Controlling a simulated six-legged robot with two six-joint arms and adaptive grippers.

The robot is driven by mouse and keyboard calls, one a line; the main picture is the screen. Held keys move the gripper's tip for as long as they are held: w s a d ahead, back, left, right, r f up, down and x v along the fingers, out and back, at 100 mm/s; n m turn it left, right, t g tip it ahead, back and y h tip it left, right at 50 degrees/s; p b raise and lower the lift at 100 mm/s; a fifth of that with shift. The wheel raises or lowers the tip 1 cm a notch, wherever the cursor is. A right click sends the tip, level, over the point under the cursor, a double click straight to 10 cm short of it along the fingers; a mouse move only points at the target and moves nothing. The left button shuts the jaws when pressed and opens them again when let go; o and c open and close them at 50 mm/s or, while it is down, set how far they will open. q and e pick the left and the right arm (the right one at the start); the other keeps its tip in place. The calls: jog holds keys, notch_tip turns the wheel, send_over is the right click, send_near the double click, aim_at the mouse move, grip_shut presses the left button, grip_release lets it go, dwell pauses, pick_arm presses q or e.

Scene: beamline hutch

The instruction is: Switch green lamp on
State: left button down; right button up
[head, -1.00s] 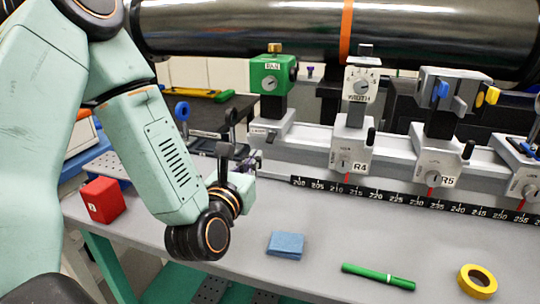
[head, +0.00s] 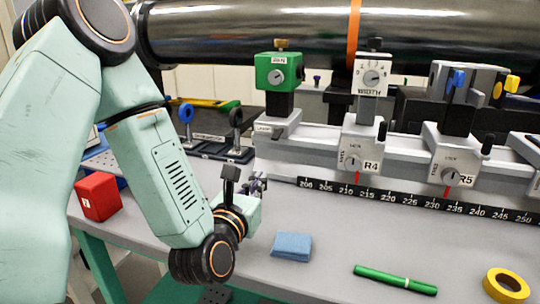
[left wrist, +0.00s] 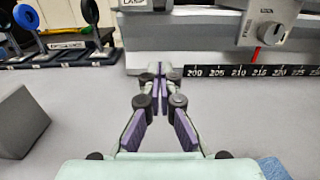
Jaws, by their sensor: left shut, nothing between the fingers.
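The green lamp unit (head: 278,72) is a green box with a pale round dial on its front and a brass knob on top. It stands on a post on a carrier at the left part of the grey rail (head: 290,145). My left gripper (head: 260,182) is shut and empty, in front of and below that carrier, apart from it. In the left wrist view its purple-padded fingers (left wrist: 161,72) meet and point toward the rail's base. The green box is outside the left wrist view. My right gripper is in neither view.
A red cube (head: 97,196), blue pad (head: 291,246), green pen (head: 395,280) and yellow tape roll (head: 506,286) lie on the grey table. Ring holders (head: 186,116) stand behind my left forearm. Dial units (head: 372,76) stand right of the green box, under a large dark pipe (head: 250,30).

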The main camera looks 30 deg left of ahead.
aim_at(277, 135)
pick_arm(q)
jog(key=b+x, duration=0.1)
jog(key=x, duration=0.8)
jog(key=shift+w, duration=0.2)
jog(key=r, duration=0.3)
jog(key=shift+s+r, duration=0.35)
jog(key=shift+d, duration=0.1)
jog(key=shift+s+r, duration=0.1)
